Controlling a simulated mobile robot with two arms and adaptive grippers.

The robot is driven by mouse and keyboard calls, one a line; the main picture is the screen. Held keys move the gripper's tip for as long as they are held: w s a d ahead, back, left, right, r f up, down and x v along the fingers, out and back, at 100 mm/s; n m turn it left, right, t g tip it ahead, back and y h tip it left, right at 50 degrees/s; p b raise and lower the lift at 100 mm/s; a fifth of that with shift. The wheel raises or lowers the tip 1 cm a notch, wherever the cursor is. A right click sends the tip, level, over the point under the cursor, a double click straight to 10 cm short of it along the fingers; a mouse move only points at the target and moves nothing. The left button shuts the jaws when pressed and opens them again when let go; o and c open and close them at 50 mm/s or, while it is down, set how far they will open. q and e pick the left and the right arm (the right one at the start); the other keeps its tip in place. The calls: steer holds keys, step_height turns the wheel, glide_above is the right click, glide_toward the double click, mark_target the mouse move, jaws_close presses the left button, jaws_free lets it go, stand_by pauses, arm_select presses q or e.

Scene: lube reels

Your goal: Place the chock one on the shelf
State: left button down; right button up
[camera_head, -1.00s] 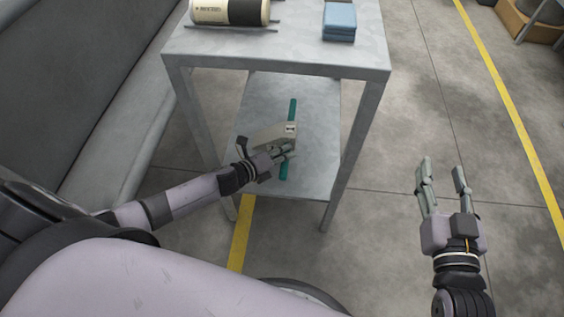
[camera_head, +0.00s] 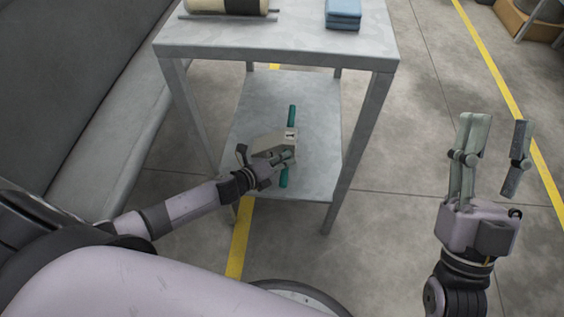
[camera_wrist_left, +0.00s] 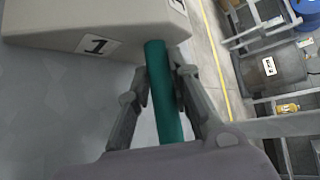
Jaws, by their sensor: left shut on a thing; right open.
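The chock one is a grey-beige block (camera_head: 272,141) with a green bar through it, over the lower shelf (camera_head: 308,95) of a grey metal table. In the left wrist view the chock (camera_wrist_left: 70,22) bears a "1" label, and its green bar (camera_wrist_left: 160,85) runs between the fingers. My left gripper (camera_head: 287,161) is shut on the chock's green bar. I cannot tell whether the chock touches the shelf. My right gripper (camera_head: 497,150) is open and empty, to the right of the table above the floor.
The table top (camera_head: 280,38) holds a cream and black cylinder (camera_head: 228,5) and a blue folded stack (camera_head: 342,14). The table's legs flank the lower shelf. A grey bench-like machine (camera_head: 80,110) stands to the left.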

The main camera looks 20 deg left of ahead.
arm_select(q)
steer(key=shift+r, duration=0.1)
steer(key=c, duration=1.5)
jaws_free()
steer(key=shift+o, duration=0.2)
